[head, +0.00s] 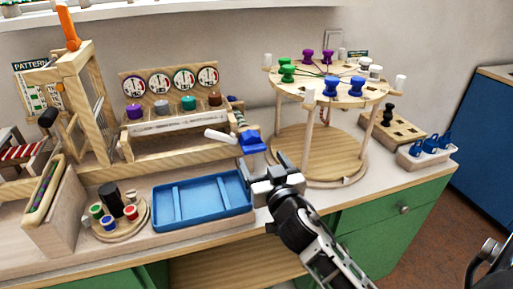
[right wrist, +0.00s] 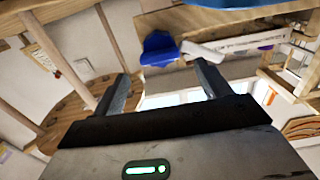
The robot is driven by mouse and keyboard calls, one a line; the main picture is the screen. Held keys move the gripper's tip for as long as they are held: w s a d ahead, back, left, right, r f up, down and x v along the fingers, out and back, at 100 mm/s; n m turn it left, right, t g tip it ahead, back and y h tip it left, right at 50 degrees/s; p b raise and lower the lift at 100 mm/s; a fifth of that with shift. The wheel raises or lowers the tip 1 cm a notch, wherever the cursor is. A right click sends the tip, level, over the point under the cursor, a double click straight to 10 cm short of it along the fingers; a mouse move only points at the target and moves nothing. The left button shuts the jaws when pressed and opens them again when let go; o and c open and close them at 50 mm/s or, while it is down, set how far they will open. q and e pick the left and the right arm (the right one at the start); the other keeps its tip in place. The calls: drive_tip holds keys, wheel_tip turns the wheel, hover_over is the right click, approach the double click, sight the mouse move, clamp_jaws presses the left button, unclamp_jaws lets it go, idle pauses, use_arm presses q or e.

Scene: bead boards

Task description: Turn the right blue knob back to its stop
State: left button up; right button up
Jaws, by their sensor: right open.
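A blue knob (head: 252,143) with a broad, flat grip sits at the right front end of the wooden dial stand (head: 180,137). It also shows in the right wrist view (right wrist: 159,48), where it appears between the finger lines and beyond the tips. My right gripper (head: 267,164) is open and empty, just in front of and below the knob in the head view. The right wrist view shows its two fingers (right wrist: 163,72) spread apart, with no clear contact on the knob. My left gripper is not in view.
A white lever-like piece (head: 220,136) lies beside the knob. A blue tray (head: 203,200) is at the front left of my gripper. A round two-level spool stand (head: 300,165) with posts stands close on the right. Spools sit on a round board (head: 98,230) farther left.

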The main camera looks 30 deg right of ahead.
sight(256, 150)
drive_tip(key=x, duration=0.5)
drive_tip(key=shift+w, duration=0.1)
drive_tip(key=c, duration=1)
